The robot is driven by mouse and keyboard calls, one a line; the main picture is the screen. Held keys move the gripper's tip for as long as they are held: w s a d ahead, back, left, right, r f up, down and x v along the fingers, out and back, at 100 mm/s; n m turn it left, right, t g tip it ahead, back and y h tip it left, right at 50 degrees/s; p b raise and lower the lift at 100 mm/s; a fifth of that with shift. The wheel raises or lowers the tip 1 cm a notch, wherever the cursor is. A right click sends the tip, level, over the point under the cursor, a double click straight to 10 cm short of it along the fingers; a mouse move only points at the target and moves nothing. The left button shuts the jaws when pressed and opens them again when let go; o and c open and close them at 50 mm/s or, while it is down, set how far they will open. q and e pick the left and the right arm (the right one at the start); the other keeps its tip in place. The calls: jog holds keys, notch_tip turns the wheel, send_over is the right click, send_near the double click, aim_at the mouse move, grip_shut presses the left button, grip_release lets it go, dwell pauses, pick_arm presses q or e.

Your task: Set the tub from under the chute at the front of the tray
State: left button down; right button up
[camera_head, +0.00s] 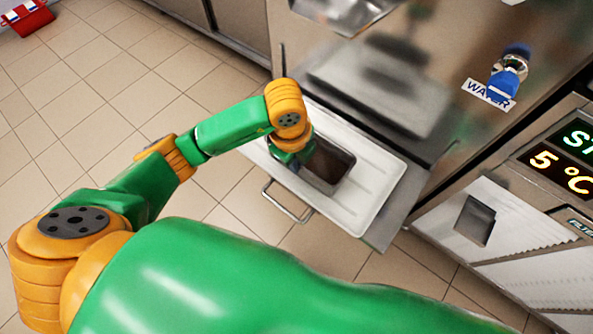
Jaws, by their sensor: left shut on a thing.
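The tub (330,161) is a metal-rimmed rectangular container with a dark inside. It is on or just above the white tray (369,197); I cannot tell whether it touches. My left gripper (297,163) is at the tub's left edge and is shut on it; the fingers are mostly hidden by the green and orange wrist. The chute (345,10) appears to be the metal part at the top of the machine front, cut by the picture's edge. My right gripper is not in view.
The tray sits on a metal shelf (392,222) with a bar handle (287,201) at its front. A blue-handled tap (508,78) with a "WATER" label is on the steel machine front. A temperature panel (564,165) is at the right. Tiled floor lies open at the left.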

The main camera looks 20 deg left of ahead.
pick_arm(q)
jog(key=f, duration=0.3)
jog(key=shift+w+a+f, duration=0.1)
jog(key=shift+w+f, duration=0.15)
jog(key=shift+f, duration=0.1)
jog(key=c, duration=1)
grip_release()
jog(key=shift+r, duration=0.4)
notch_tip(320, 180, up, 12)
jog(key=s+p, duration=0.1)
jog(key=p, duration=0.2)
jog(key=shift+s+a+f, duration=0.15)
jog(key=shift+s+f, duration=0.1)
